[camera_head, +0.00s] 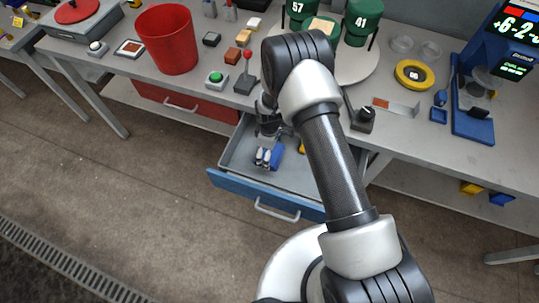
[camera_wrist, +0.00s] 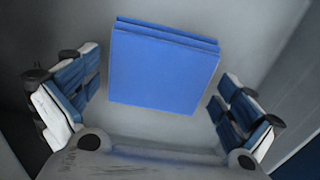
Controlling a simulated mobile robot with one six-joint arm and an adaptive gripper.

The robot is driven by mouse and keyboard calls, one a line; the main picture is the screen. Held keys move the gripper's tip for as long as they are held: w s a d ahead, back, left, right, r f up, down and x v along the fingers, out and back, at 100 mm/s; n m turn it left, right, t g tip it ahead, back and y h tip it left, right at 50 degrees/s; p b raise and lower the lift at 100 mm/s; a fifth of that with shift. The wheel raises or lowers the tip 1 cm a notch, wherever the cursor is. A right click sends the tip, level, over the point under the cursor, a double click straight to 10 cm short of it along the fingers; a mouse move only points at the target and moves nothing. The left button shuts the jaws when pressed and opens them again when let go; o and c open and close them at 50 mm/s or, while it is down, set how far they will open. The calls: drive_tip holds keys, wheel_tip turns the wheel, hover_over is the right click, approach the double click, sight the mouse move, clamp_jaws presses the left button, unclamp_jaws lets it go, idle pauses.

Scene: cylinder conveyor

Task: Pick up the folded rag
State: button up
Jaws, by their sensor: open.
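The folded rag (camera_wrist: 163,72) is blue, in stacked layers, and lies flat on the grey drawer floor in the wrist view. In the head view the rag (camera_head: 276,155) shows as a small blue patch beside my fingertips, partly hidden by them. My gripper (camera_wrist: 160,110) is open, with one blue-padded finger on each side of the rag and a gap to it on both sides. In the head view my gripper (camera_head: 263,158) points down into the open drawer (camera_head: 225,178).
The drawer's grey walls surround my gripper closely. Something yellow (camera_head: 302,146) lies in the drawer, mostly behind my arm. Above is the workbench (camera_head: 135,72), with a red bin (camera_head: 167,40), a green button (camera_head: 216,78) and a red-knobbed lever (camera_head: 246,74) near its front edge.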

drive_tip(key=shift+c, duration=0.4)
drive_tip(key=c, duration=0.7)
wheel_tip(320, 180, up, 20)
drive_tip(key=p, duration=0.4)
drive_tip(key=shift+p, duration=0.3)
